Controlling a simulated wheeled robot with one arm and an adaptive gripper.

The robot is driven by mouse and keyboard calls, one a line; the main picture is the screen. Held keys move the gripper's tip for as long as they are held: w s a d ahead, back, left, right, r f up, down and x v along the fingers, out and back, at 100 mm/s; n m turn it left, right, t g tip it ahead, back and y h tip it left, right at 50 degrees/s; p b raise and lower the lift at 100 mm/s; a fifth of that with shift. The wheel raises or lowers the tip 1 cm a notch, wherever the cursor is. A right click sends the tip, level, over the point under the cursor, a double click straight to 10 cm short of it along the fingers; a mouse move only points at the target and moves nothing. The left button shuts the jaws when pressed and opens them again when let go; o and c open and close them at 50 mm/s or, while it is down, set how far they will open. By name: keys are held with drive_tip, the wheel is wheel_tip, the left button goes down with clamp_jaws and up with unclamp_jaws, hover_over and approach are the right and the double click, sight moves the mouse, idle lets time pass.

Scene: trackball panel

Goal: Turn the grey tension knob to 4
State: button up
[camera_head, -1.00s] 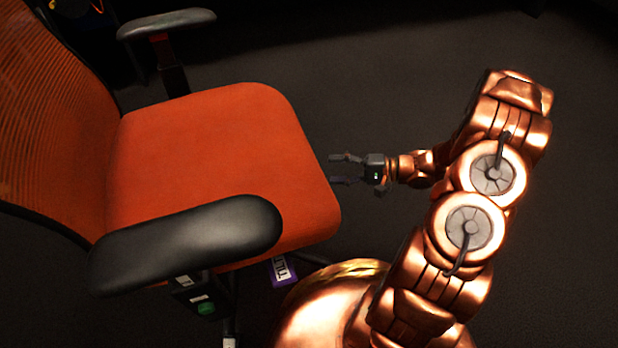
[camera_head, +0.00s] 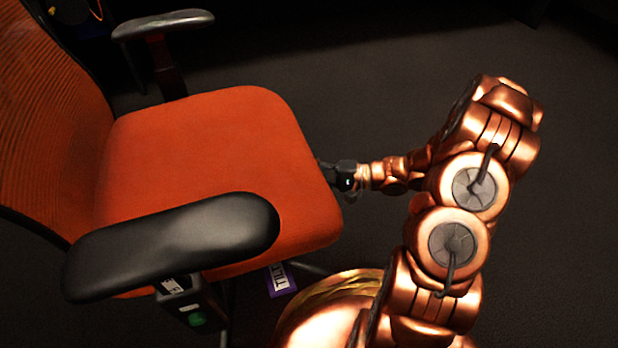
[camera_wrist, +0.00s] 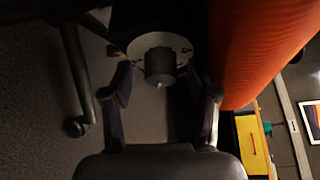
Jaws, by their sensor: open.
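The tension knob (camera_wrist: 160,66) is a dark grey cylinder in front of a pale round dial (camera_wrist: 178,43) in the wrist view. A small light mark shows on the knob's lower edge; the dial's markings are too small and dim to read. My gripper (camera_wrist: 159,77) is open, with one finger on each side of the knob and gaps visible between. I cannot tell how deep the fingers reach. In the head view my gripper (camera_head: 328,174) is at the right edge of the orange seat (camera_head: 215,160), fingertips partly hidden beneath it. The seat hides the knob there.
A black armrest (camera_head: 185,245) stands in front of the seat, another (camera_head: 163,24) behind. A purple TILT tag (camera_head: 281,278) hangs below the seat. A chair leg with a caster (camera_wrist: 78,126) shows in the wrist view.

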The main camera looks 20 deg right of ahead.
drive_tip(key=shift+a, duration=0.1)
clamp_jaws()
idle(0.6)
